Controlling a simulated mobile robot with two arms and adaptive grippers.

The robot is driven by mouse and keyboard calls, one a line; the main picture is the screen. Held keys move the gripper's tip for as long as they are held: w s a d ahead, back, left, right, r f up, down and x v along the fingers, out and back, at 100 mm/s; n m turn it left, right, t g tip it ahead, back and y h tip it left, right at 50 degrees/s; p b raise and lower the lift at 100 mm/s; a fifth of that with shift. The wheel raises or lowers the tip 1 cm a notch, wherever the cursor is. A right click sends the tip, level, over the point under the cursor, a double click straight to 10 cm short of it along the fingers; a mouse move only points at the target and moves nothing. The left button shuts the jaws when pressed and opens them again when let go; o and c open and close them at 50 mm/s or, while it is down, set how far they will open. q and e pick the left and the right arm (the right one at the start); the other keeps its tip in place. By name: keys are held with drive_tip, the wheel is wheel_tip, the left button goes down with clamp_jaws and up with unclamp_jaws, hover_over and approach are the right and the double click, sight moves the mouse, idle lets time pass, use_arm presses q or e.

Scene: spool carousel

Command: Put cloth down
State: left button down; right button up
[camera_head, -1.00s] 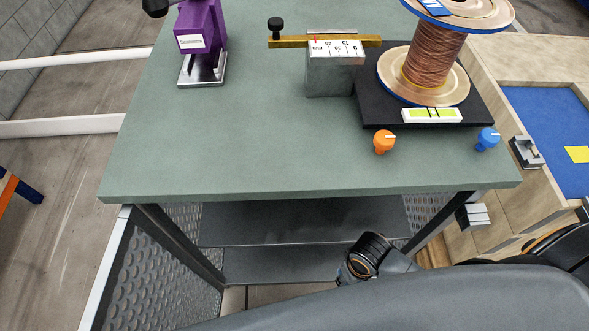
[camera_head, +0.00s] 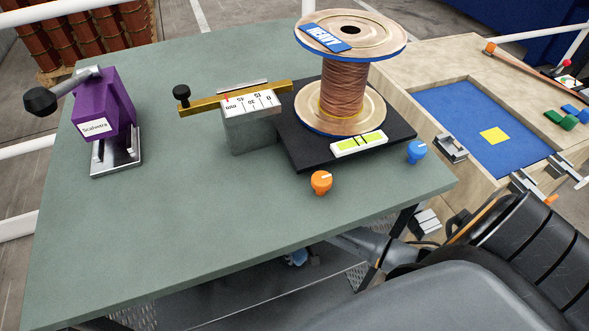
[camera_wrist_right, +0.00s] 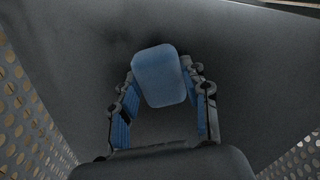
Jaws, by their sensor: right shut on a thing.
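A blue folded cloth (camera_wrist_right: 160,76) sits between the fingers of my right gripper (camera_wrist_right: 165,100) in the right wrist view. The gripper is shut on it, over a dark grey shelf surface (camera_wrist_right: 75,70). I cannot tell whether the cloth touches the shelf. In the head view, my right gripper (camera_head: 305,258) is low under the front edge of the green table (camera_head: 200,215), mostly hidden, with a small blue patch at it. My left gripper is not in view.
Perforated panels (camera_wrist_right: 30,115) stand on both sides of the shelf. On the table are a purple clamp (camera_head: 103,108), a brass-beam scale (camera_head: 248,125), a copper wire spool (camera_head: 343,90) on a black base, and orange (camera_head: 321,181) and blue (camera_head: 416,151) knobs. A wooden bench (camera_head: 440,85) adjoins at right.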

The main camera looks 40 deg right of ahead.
drive_tip(key=shift+w+d, duration=0.2)
drive_tip(key=shift+w, duration=0.55)
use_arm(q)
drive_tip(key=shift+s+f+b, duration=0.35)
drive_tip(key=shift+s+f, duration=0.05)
use_arm(e)
drive_tip(key=shift+f, duration=1.75)
drive_tip(key=shift+f, duration=0.15)
drive_tip(key=o, duration=1.1)
wheel_tip(320, 180, up, 8)
drive_tip(key=shift+f+p, duration=0.1)
drive_tip(key=shift+p, duration=0.6)
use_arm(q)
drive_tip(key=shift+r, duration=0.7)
